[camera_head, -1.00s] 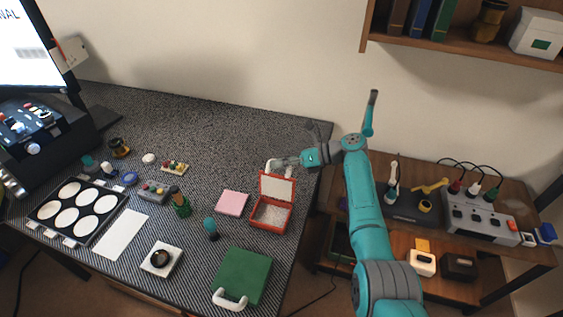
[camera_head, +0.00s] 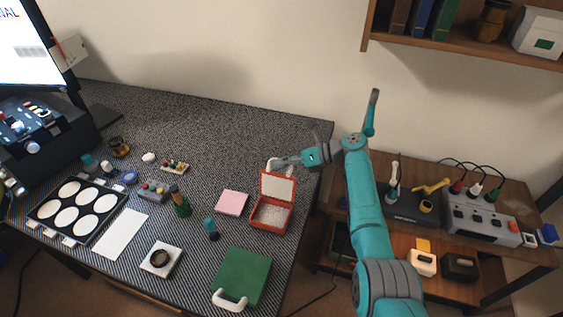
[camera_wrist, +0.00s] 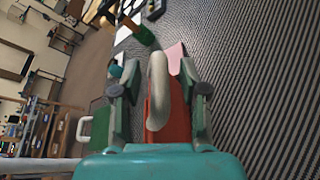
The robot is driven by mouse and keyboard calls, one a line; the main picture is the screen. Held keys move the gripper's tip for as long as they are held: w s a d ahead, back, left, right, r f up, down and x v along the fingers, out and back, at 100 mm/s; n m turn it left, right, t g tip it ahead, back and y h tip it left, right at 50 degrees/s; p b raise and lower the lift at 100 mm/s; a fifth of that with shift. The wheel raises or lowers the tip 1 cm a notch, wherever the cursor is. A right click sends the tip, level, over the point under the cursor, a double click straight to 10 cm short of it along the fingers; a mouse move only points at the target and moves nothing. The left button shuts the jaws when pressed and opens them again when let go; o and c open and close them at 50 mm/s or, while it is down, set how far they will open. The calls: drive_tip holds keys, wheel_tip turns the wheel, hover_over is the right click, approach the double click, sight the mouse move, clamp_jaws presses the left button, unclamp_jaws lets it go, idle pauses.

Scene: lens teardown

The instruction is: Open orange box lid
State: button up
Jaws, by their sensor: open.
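The orange-red box (camera_head: 286,222) stands near the right edge of the dark striped table, its pale interior showing. Its lid (camera_head: 278,187) is up, standing roughly upright at the back of the box, with a white handle (camera_head: 272,163) on its far side. My gripper (camera_head: 281,162) is behind the lid's top edge, close to the handle. In the wrist view, the open fingers (camera_wrist: 154,84) lie on both sides of the white handle (camera_wrist: 158,92), with the red lid (camera_wrist: 177,125) below it. I cannot tell whether a finger touches the handle.
A pink pad (camera_head: 231,203) lies left of the box. A green box with a white handle (camera_head: 243,275) is in front. The table's back middle is clear.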

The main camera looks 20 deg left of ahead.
drive_tip(key=shift+d, duration=0.1)
drive_tip(key=v, duration=1.2)
drive_tip(key=shift+f, duration=0.1)
